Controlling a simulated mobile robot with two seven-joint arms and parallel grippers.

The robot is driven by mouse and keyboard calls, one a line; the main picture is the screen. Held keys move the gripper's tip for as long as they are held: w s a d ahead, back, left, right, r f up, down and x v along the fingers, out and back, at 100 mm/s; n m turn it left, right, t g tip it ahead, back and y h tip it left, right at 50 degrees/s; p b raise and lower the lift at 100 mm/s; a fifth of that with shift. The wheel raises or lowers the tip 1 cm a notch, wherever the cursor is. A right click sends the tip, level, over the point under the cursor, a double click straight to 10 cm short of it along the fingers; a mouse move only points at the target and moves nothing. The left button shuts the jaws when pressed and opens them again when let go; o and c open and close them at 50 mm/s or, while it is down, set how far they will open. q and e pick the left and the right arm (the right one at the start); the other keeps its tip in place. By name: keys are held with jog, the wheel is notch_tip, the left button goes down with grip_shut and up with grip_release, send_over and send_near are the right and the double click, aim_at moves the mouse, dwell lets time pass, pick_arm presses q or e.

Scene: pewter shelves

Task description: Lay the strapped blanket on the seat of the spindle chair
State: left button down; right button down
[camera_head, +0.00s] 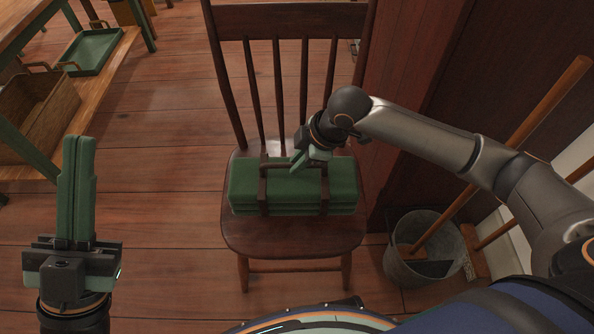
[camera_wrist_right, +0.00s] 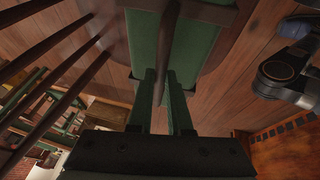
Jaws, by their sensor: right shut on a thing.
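The strapped blanket (camera_head: 245,190) is a folded green bundle with brown straps and a handle. It lies level over the brown seat (camera_head: 290,238) of the spindle chair (camera_head: 290,22) and looks in contact with it. My right gripper (camera_head: 300,163) reaches in from the right and is shut on the blanket's strap handle. In the right wrist view, the fingers (camera_wrist_right: 165,98) close around the dark handle above the green blanket (camera_wrist_right: 195,45). My left gripper (camera_head: 76,145) is raised at the left, apart from the chair; its fingers lie together with nothing between them.
A wooden shelf at the left holds a wicker basket (camera_head: 40,118) and a green tray (camera_head: 90,52). A metal bucket (camera_head: 405,262) with a broom (camera_head: 500,150) stands right of the chair, near a dark wooden panel. The floor left of the chair is clear.

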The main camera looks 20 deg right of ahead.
aim_at(294, 181)
jog(key=shift+w+d+f+b, duration=0.15)
jog(key=shift+w+f+b, duration=0.3)
jog(key=shift+w+f, duration=0.4)
notch_tip(294, 181, down, 3)
jog(key=shift+f+b, duration=0.1)
jog(key=shift+b, duration=0.8)
jog(key=c, duration=1.2)
grip_release()
jog(key=shift+s+f, duration=0.1)
jog(key=o, duration=0.4)
jog(key=shift+c, duration=0.2)
